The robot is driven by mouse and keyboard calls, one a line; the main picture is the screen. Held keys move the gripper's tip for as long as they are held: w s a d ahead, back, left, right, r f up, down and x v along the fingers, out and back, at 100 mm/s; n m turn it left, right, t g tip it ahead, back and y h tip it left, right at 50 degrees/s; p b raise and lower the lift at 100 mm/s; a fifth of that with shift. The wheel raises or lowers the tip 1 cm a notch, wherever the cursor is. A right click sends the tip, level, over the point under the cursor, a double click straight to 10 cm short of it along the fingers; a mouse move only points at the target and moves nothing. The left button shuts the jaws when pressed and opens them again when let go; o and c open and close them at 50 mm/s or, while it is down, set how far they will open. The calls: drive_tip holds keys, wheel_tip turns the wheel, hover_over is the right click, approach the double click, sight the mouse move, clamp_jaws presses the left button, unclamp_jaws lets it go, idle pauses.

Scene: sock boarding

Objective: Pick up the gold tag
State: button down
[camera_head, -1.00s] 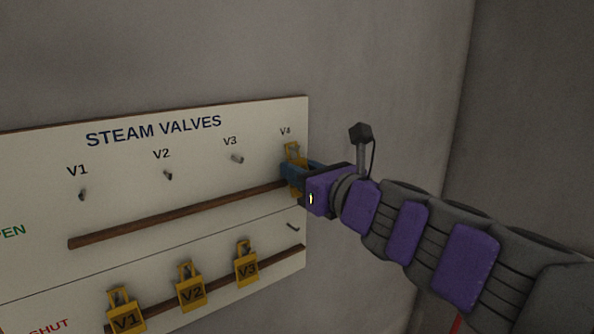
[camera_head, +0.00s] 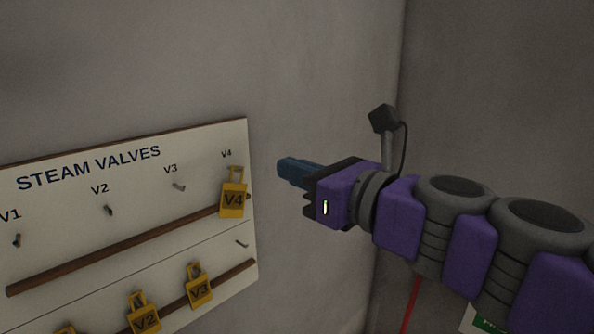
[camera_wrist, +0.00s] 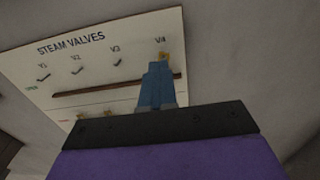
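Several gold tags are in view. The gold V4 tag (camera_head: 233,200) hangs at V4, at the right end of the upper row of the board, in front of the upper wooden rail. It shows small beyond my fingertips in the wrist view (camera_wrist: 165,56). The gold V3 tag (camera_head: 199,289) and gold V2 tag (camera_head: 144,319) hang in the lower row. Another is cut off at the bottom edge. My gripper (camera_head: 284,168) is apart from the board, right of the V4 tag. Its blue fingers (camera_wrist: 157,88) show no gap and hold nothing visible.
The white STEAM VALVES board (camera_head: 90,220) is on the grey wall. Its V1, V2 and V3 upper pegs are bare, and so is the lower right peg (camera_head: 242,244). A wall corner and a red pole (camera_head: 411,305) are at the right.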

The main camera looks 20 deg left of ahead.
drive_tip(key=shift+s+d+r, duration=0.1)
drive_tip(key=shift+d+r, duration=0.05)
drive_tip(key=shift+d, duration=0.3)
drive_tip(key=c, duration=1.4)
unclamp_jaws()
drive_tip(key=shift+s+d+r, duration=0.1)
drive_tip(key=shift+d, duration=0.6)
drive_tip(key=shift+c, duration=0.2)
drive_tip(key=o, duration=0.7)
drive_tip(key=a, duration=0.2)
drive_tip(key=shift+a, duration=0.35)
drive_tip(key=o, duration=0.3)
drive_tip(key=shift+d, duration=0.3)
drive_tip(key=shift+o, duration=0.3)
drive_tip(key=shift+d, duration=0.85)
drive_tip(key=b+v, duration=0.2)
drive_tip(key=v, duration=1.4)
drive_tip(key=shift+s, duration=0.15)
drive_tip(key=shift+s+d, duration=0.15)
drive_tip(key=shift+d, duration=0.6)
drive_tip(key=shift+c, duration=0.3)
